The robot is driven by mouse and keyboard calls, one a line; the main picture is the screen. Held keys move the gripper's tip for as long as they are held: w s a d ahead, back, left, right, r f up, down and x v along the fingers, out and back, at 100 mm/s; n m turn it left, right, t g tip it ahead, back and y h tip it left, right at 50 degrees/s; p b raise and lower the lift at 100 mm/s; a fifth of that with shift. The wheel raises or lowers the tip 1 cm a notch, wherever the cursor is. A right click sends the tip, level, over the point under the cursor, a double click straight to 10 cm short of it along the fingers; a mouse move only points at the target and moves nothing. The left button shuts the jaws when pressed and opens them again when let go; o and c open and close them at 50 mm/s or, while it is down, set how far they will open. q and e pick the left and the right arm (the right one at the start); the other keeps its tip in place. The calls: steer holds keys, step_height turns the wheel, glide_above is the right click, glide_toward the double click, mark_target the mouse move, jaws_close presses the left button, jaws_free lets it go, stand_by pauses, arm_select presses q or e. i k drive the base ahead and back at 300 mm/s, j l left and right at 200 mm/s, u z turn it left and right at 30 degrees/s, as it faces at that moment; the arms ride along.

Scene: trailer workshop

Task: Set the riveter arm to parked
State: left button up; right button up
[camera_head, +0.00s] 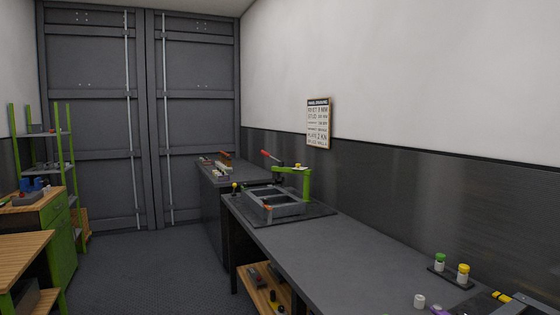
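The riveter (307,185) stands at the far end of the long grey workbench, near the wall. It has a green post and a green arm (288,168) reaching left over a grey frame fixture (274,203). A lever with a red grip (271,155) tilts up to the left above the arm. I cannot tell from here which set position the arm is in. Neither of my grippers shows in this view.
The long workbench (330,248) runs along the right wall, mostly bare in the middle. Green-capped (440,260) and yellow-capped (463,272) containers stand at its near right. A wooden lower shelf (258,288) holds parts. The floor (150,265) left of it is clear. Green-framed furniture (62,235) stands left.

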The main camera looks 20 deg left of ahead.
mark_target(275, 170)
steer(key=i+j+u, duration=0.85)
steer(key=i+u, duration=0.45)
steer(key=i+j, duration=0.1)
steer(key=i, duration=0.5)
steer(key=i+j, duration=0.15)
steer(key=i, duration=0.4)
steer(key=i+j+z, duration=0.1)
steer(key=i, duration=0.5)
